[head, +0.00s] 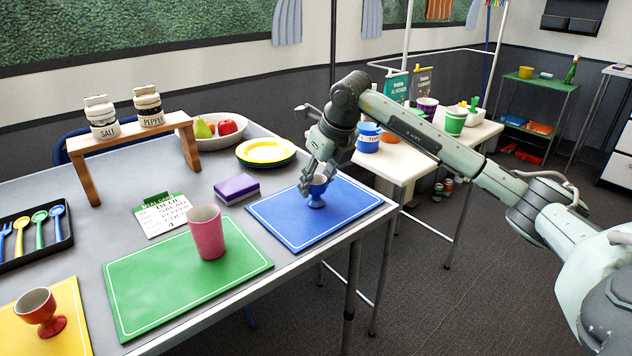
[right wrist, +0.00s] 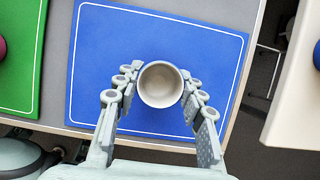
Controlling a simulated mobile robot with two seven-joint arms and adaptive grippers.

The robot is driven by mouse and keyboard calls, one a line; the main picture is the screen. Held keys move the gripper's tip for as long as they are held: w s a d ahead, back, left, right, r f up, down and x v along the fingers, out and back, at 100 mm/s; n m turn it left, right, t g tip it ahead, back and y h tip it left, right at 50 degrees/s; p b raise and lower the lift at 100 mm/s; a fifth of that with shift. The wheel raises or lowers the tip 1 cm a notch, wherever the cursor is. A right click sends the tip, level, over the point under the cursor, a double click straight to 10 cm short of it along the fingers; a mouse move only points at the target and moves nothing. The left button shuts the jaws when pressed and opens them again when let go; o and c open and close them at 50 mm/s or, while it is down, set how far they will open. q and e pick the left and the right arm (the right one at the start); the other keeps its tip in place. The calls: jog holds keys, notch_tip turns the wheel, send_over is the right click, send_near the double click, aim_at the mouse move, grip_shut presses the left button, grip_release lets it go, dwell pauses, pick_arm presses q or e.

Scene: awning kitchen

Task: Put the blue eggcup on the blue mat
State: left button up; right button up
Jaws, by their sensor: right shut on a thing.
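The blue eggcup (head: 317,192) is upright at the blue mat (head: 279,221), right of the mat's middle in the head view. My right gripper (head: 314,183) is shut on it from above. In the right wrist view the eggcup (right wrist: 160,84) shows its pale round inside between the two fingers of my right gripper (right wrist: 160,88), over the blue mat (right wrist: 120,50). I cannot tell for certain whether its foot touches the mat. My left gripper is not in view.
A green mat (head: 150,290) with a pink cup (head: 207,235) lies left of the blue mat. A purple sponge (head: 237,188) and yellow plates (head: 265,150) are behind. A red eggcup (head: 41,312) stands on a yellow mat (head: 75,325). The table's edge is close to the blue mat's right side.

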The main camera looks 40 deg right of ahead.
jog(key=o, duration=1.2)
jog(key=shift+f, duration=0.1)
jog(key=shift+c, duration=0.2)
jog(key=v, duration=1.2)
